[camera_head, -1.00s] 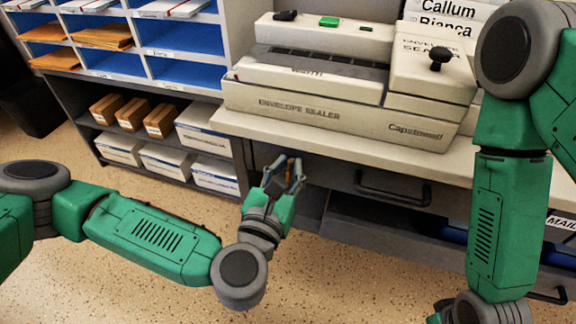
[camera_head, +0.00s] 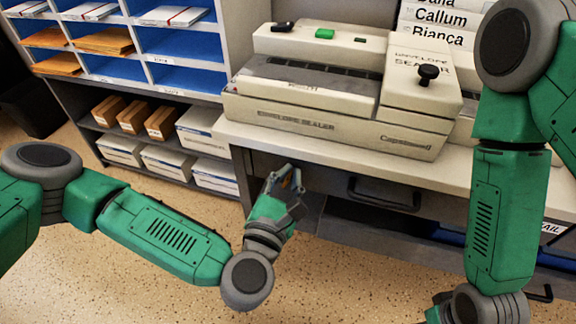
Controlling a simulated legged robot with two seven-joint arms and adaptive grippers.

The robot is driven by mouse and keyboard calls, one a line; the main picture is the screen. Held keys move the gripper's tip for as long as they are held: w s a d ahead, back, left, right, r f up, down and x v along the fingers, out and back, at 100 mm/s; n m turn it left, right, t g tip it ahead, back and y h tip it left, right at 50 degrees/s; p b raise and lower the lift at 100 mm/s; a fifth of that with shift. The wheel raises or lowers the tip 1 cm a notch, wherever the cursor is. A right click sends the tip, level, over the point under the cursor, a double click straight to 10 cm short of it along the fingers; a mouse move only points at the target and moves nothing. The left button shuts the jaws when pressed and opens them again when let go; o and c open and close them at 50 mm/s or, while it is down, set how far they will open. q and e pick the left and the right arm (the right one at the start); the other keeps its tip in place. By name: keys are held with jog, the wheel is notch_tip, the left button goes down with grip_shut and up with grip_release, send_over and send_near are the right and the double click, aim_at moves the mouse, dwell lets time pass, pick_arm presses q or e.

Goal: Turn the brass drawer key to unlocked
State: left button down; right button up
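A small brass-orange piece (camera_head: 291,181), probably the drawer key, shows among the fingertips of my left gripper (camera_head: 285,178). The gripper is at the left end of the drawer front (camera_head: 335,184), under the worktop edge. Its fingers hide most of the key and its lock, so the key's angle cannot be read. I cannot tell whether the fingers are shut on the key or only around it. The drawer has a dark bar handle (camera_head: 384,197) to the right of the gripper. My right arm hangs down the right side, and its gripper is out of view.
An envelope sealer (camera_head: 340,125) stands on the pale worktop (camera_head: 300,145) above the drawer. A pigeonhole shelf (camera_head: 150,72) with envelopes, and boxes (camera_head: 205,135) below, stand at the left. A blue-edged mail tray (camera_head: 447,236) lies below the drawer. The speckled floor is open in front.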

pick_arm(q)
jog(key=m+p, duration=0.2)
jog(key=m, duration=0.1)
jog(key=shift+s+d+r, duration=0.1)
jog(key=shift+d, duration=0.15)
jog(key=shift+s+d+f+m+p, duration=0.1)
jog(key=shift+f+m+p, duration=0.2)
jog(key=shift+m+p, duration=1.15)
jog(key=shift+s+d+f+m+p, duration=0.2)
jog(key=shift+m+p, duration=0.55)
jog(key=shift+m, duration=1.35)
jog(key=shift+w+a+f+m+p, duration=0.1)
jog(key=shift+f+m+p, duration=0.25)
jog(key=shift+m+p, duration=1.1)
jog(key=shift+f+m+b, duration=0.1)
jog(key=shift+m+b, duration=0.25)
jog(key=shift+m, duration=0.05)
jog(key=c, duration=1.7)
grip_release()
jog(key=shift+w+d, duration=0.1)
